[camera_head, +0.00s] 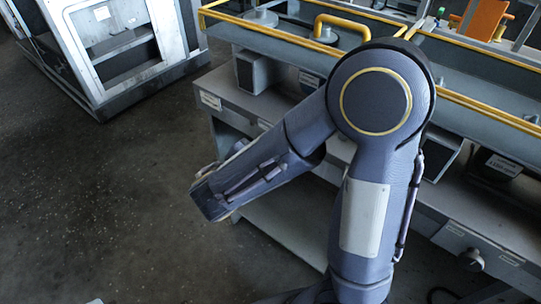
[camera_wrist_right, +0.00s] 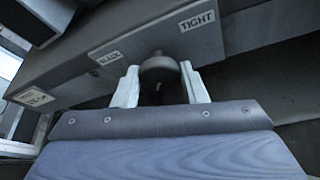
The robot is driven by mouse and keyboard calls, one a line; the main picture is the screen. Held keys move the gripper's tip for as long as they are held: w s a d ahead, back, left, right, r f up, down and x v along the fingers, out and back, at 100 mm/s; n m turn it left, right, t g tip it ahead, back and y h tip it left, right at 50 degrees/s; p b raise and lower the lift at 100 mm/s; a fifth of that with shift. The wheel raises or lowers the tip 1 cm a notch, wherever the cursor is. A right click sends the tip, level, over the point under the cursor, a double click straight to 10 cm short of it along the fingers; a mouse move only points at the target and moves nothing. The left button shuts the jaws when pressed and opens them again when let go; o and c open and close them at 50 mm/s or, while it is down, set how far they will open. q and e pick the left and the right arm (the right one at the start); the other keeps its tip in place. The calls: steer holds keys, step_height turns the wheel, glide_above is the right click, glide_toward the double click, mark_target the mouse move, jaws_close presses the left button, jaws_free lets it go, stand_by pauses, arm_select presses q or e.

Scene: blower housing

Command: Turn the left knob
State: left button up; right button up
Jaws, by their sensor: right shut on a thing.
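The left knob (camera_wrist_right: 158,64) is a dark round knob on the front panel. In the right wrist view it sits between the two pale fingers of my right gripper (camera_wrist_right: 160,82), which is shut on it. A "TIGHT" label (camera_wrist_right: 196,21) is to the upper right of the knob and a smaller label (camera_wrist_right: 109,57) to its left. In the head view my right arm bends over the bench, and its forearm hides this knob and the fingers. My left gripper is in neither view.
Another knob (camera_head: 472,260) is on the panel at the lower right in the head view, clear of my arm. A workbench (camera_head: 300,93) with yellow rails (camera_head: 270,37) runs along the back. A grey cabinet (camera_head: 120,45) stands upper left. The floor (camera_head: 110,190) at left is open.

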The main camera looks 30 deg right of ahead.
stand_by(0.5)
steer(key=o, duration=1)
steer(key=shift+c, duration=0.2)
steer(key=v, duration=0.8)
steer(key=shift+p, duration=0.35)
steer(key=shift+d+f, duration=0.1)
